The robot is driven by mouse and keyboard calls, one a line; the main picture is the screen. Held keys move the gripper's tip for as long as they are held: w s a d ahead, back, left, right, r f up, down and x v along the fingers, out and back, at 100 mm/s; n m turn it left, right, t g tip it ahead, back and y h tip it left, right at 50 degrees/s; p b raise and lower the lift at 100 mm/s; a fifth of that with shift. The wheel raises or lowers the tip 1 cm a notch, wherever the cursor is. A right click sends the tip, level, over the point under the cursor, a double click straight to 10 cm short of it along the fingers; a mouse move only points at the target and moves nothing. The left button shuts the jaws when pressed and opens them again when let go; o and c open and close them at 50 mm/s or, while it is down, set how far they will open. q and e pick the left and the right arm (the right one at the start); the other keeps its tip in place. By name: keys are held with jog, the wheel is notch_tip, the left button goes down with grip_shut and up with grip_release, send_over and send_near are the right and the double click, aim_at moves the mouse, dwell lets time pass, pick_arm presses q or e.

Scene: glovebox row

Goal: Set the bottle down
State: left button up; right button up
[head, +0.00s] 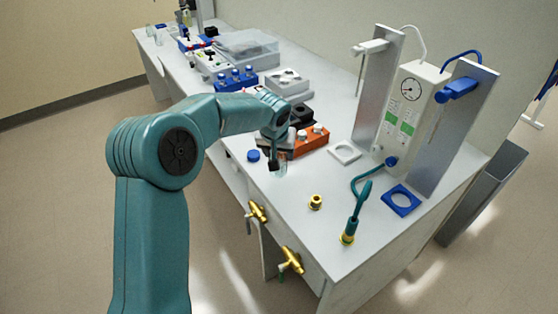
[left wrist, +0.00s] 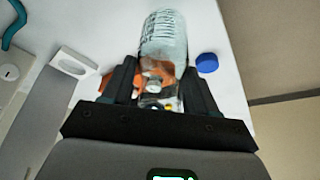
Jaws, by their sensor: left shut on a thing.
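My left gripper (head: 274,163) is at the left edge of the white bench in the head view. It is shut on a clear glass bottle (head: 282,169). In the left wrist view the bottle (left wrist: 163,38) sits between the two fingers of the gripper (left wrist: 160,85), and its glass bears printed markings. I cannot tell whether its base touches the bench. A blue cap (head: 253,155) lies on the bench just left of the bottle; it also shows in the left wrist view (left wrist: 207,63). My right gripper is not in view.
An orange block (head: 306,141) stands just behind the bottle. A white square holder (head: 345,152) and a blue square holder (head: 400,200) lie to the right. Brass fitting (head: 316,202), green hose nozzle (head: 349,236) and brass taps (head: 290,260) are near the front edge.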

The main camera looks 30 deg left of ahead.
pick_arm(q)
notch_tip(320, 180, down, 3)
jog(key=shift+s+r, duration=0.1)
jog(key=shift+f, duration=0.45)
jog(key=shift+r, duration=0.1)
jog(key=shift+f, duration=0.25)
jog(key=o, duration=1.1)
jog(key=shift+o, duration=0.2)
jog(key=shift+r, duration=0.1)
